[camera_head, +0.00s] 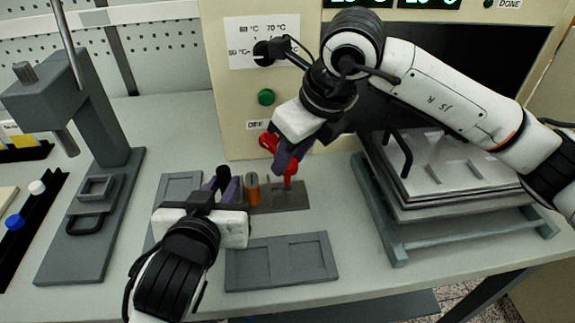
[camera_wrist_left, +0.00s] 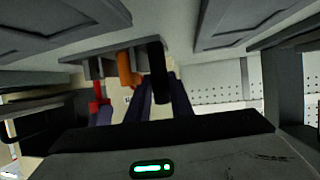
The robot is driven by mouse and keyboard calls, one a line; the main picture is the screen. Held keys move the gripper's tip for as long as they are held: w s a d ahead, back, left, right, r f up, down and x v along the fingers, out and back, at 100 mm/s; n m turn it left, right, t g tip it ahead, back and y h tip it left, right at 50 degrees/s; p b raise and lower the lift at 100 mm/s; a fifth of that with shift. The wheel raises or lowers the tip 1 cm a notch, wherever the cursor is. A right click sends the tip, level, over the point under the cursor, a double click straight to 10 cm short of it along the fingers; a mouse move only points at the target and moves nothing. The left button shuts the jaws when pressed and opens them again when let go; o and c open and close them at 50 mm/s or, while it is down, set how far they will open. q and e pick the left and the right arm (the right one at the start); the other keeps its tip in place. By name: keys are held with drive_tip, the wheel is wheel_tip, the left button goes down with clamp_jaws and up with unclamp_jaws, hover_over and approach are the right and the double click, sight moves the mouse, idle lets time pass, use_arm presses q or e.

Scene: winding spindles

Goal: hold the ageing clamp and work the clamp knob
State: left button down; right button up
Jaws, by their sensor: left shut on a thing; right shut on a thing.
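The ageing clamp has a dark grey base (camera_head: 285,198) on the table and stands upright. A black upright handle (camera_head: 223,175) is at its left, an orange cylinder (camera_head: 252,188) in its middle and a red clamp knob (camera_head: 289,181) at its right. My left gripper (camera_head: 228,190) is shut on the black handle, which also shows between its fingers in the left wrist view (camera_wrist_left: 158,90). My right gripper (camera_head: 287,156) comes down from above and is shut on the red knob; its fingers hide part of it. The orange cylinder (camera_wrist_left: 127,68) also shows in the left wrist view.
Two grey recessed trays (camera_head: 283,262) lie in front and at the left of the clamp. A cream oven panel (camera_head: 232,88) with a green button stands behind. A grey press stand (camera_head: 110,150) is at the left, a rack with a metal plate (camera_head: 405,212) at the right.

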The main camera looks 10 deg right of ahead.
drive_tip(key=m+h, duration=0.1)
drive_tip(key=m, duration=0.2)
drive_tip(key=m+t+h, duration=0.1)
drive_tip(key=m, duration=0.2)
drive_tip(key=shift+w+m+h, duration=0.1)
drive_tip(key=shift+m+h, duration=0.2)
drive_tip(key=shift+m, duration=0.1)
drive_tip(key=m+h, duration=0.1)
drive_tip(key=m, duration=0.3)
drive_tip(key=shift+d+h, duration=0.1)
drive_tip(key=shift+h, duration=0.2)
drive_tip(key=shift+w+d+m, duration=0.1)
drive_tip(key=shift+d+m, duration=0.05)
drive_tip(key=shift+m, duration=0.15)
drive_tip(key=o, duration=1.2)
drive_tip(key=shift+d, duration=0.1)
drive_tip(key=shift+c, duration=0.2)
drive_tip(key=shift+a, duration=0.2)
